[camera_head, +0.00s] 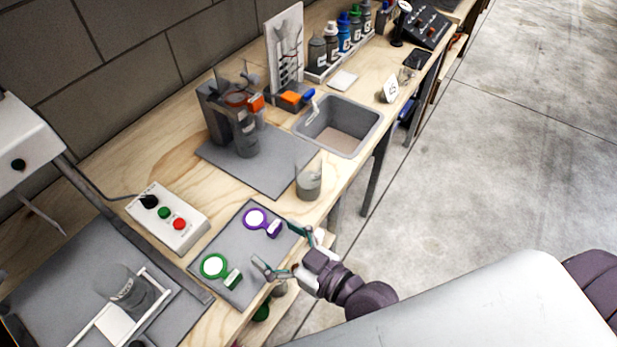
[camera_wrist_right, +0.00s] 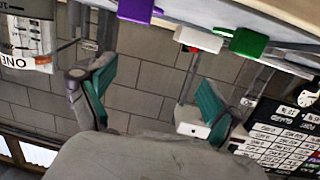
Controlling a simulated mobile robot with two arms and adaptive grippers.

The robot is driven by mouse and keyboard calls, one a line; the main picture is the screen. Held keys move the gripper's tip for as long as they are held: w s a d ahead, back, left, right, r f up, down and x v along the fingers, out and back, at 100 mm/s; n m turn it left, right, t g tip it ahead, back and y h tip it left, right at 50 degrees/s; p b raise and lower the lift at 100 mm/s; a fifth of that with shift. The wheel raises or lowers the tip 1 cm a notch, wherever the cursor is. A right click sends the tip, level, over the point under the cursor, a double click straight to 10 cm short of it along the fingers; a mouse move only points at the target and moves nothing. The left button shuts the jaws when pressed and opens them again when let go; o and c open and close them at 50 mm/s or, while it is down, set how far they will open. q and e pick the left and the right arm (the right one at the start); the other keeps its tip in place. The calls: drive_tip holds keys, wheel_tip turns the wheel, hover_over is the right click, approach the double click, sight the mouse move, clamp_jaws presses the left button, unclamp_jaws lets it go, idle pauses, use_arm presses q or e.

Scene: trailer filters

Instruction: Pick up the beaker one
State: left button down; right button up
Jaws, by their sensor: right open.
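A clear beaker (camera_head: 308,182) with grey contents stands upright near the front edge of the bench, right of the small grey mat. At the left edge of the right wrist view, a clear container marked "ONE" (camera_wrist_right: 30,45) is partly cut off; it appears to be this same beaker. A second beaker (camera_head: 130,290) stands at the lower left by a white frame. My right gripper (camera_head: 277,248) is open and empty at the mat's front edge, to the left of and nearer than the first beaker. Its spread green fingers (camera_wrist_right: 160,95) show in the wrist view. My left gripper is not in view.
Purple (camera_head: 257,219) and green (camera_head: 214,266) ring-shaped tools lie on the small mat (camera_head: 240,291). A button box (camera_head: 168,217) is to the left. Behind the beaker are a grey mat with an apparatus (camera_head: 227,115) and a grey bin (camera_head: 372,132). Open floor lies right.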

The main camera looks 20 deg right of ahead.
sight(311, 190)
drive_tip(key=d+m+t+h, duration=0.1)
drive_tip(key=w+d+m+t+h, duration=0.1)
drive_tip(key=t, duration=0.1)
drive_tip(key=d+m+t+h, duration=0.1)
drive_tip(key=h, duration=0.1)
drive_tip(key=shift+w+d+r+m, duration=0.2)
drive_tip(key=shift+w+r+m, duration=0.1)
drive_tip(key=shift+r, duration=0.1)
drive_tip(key=d+f+m+h, duration=0.3)
drive_tip(key=d+m+h, duration=0.1)
drive_tip(key=d+h, duration=0.25)
drive_tip(key=shift+h, duration=0.25)
drive_tip(key=w, duration=0.5)
drive_tip(key=w+p, duration=0.1)
drive_tip(key=w, duration=0.1)
drive_tip(key=shift+w+d+f, duration=0.25)
drive_tip(key=shift+w+d, duration=0.05)
drive_tip(key=shift+w, duration=0.05)
drive_tip(key=w, duration=0.5)
drive_tip(key=shift+d+f, duration=0.2)
drive_tip(key=shift+d, duration=0.05)
drive_tip(key=c, duration=1.3)
drive_tip(key=shift+c, duration=0.8)
